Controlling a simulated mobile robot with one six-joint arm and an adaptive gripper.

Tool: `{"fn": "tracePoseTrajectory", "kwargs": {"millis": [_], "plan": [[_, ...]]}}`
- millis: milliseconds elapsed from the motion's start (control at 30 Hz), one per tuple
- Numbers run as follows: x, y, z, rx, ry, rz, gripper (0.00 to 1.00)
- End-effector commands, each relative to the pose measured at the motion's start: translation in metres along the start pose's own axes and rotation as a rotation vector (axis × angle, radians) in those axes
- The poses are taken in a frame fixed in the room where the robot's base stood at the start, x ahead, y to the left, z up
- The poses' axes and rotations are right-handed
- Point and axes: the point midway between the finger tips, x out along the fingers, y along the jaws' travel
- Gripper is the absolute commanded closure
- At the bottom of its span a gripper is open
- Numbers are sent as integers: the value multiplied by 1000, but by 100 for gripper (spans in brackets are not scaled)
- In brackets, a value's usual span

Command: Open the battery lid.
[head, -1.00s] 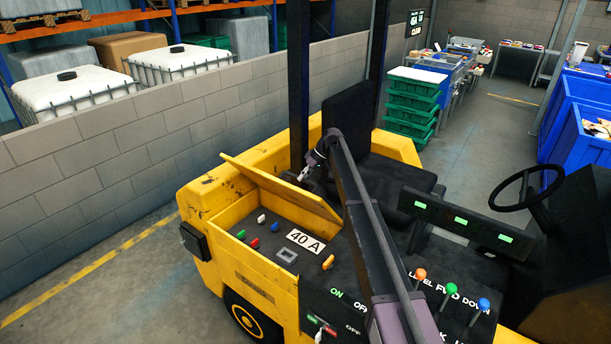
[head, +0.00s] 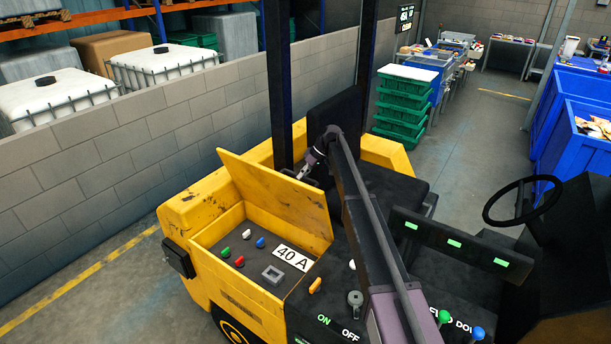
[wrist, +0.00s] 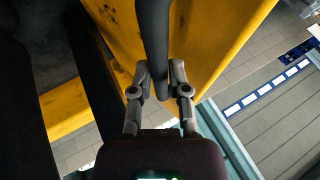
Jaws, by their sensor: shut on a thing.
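The yellow battery lid (head: 278,200) stands raised at a slant over the open battery compartment (head: 215,285) of the yellow vehicle. My gripper (head: 302,178) is behind the lid's upper right edge, partly hidden by it. In the wrist view my gripper (wrist: 160,85) has its two fingers closed around a dark bar (wrist: 153,40) that runs along the lid's yellow face (wrist: 205,40). Inside the compartment lie small coloured plugs, a grey square frame (head: 272,273) and a white "40 A" label (head: 293,257).
A dark mast post (head: 279,90) stands close behind the lid. The black seat (head: 385,190) is right of my gripper. A control panel (head: 455,245) and steering wheel (head: 522,205) are farther right. A block wall (head: 120,160) runs along the left.

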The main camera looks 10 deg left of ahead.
Motion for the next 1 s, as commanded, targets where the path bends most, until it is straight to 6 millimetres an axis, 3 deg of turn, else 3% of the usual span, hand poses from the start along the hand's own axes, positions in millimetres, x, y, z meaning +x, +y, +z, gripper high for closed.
{"fn": "tracePoseTrajectory", "kwargs": {"millis": [533, 1000], "plan": [[-34, 65, -9, 8, 13, 4, 100], [-40, 74, -6, 9, 10, 4, 100]]}}
